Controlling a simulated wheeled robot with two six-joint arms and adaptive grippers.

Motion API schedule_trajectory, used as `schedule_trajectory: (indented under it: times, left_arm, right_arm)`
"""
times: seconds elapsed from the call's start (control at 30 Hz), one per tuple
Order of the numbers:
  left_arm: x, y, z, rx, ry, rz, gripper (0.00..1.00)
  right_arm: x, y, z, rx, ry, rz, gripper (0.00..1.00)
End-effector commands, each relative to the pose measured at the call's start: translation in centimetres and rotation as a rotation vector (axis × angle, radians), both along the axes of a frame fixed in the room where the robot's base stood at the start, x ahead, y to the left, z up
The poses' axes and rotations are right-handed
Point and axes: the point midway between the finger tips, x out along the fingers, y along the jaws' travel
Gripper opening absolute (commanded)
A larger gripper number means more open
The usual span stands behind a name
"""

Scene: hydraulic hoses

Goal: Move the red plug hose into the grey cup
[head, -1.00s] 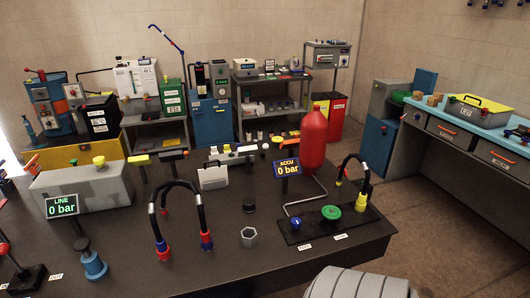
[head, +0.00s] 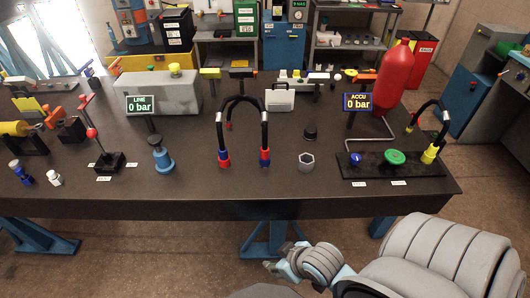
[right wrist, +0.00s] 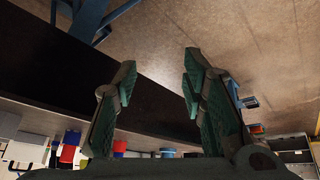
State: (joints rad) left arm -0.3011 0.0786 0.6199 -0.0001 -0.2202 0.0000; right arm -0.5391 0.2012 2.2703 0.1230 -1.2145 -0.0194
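A black arched hose (head: 222,128) stands on the bench, left of the picture's centre. Its two near ends carry plugs in red and blue. The grey cup (head: 306,161), a small hexagonal open-topped holder, stands to the right of the hose. My right gripper (head: 275,258) is below and in front of the bench edge, away from hose and cup. In the right wrist view its fingers (right wrist: 160,75) are apart with nothing between them. My left gripper is not in view.
A black base (head: 390,172) with a green knob, a blue knob and a yellow-plugged hose (head: 430,150) stands to the right. A red accumulator bottle (head: 394,78) stands behind it.

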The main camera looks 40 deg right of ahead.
Motion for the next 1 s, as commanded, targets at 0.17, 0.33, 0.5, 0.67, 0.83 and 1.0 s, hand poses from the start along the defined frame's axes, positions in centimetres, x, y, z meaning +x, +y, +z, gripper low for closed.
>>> schedule_trajectory:
  times: [0.17, 0.33, 0.5, 0.67, 0.83, 1.0]
  left_arm:
    - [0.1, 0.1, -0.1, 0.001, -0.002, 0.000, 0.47]
    - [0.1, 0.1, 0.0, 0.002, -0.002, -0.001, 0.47]
    - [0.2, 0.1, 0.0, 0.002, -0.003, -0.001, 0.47]
    - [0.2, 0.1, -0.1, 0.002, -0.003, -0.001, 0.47]
    - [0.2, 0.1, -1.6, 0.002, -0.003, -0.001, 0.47]
    - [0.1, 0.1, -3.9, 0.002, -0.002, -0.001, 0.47]
  right_arm:
    - [5.5, -0.4, 0.7, 0.084, -0.249, 0.068, 0.38]
    - [10.2, -3.6, 2.2, 0.146, -0.506, 0.048, 0.38]
    - [13.7, -10.5, 5.7, 0.151, -0.803, -0.046, 0.38]
    - [14.8, -16.7, 9.4, 0.104, -1.027, -0.135, 0.38]
    - [18.0, -17.9, 9.9, 0.095, -1.072, -0.150, 0.38]
    - [22.2, -18.0, 9.7, 0.097, -1.070, -0.150, 0.38]
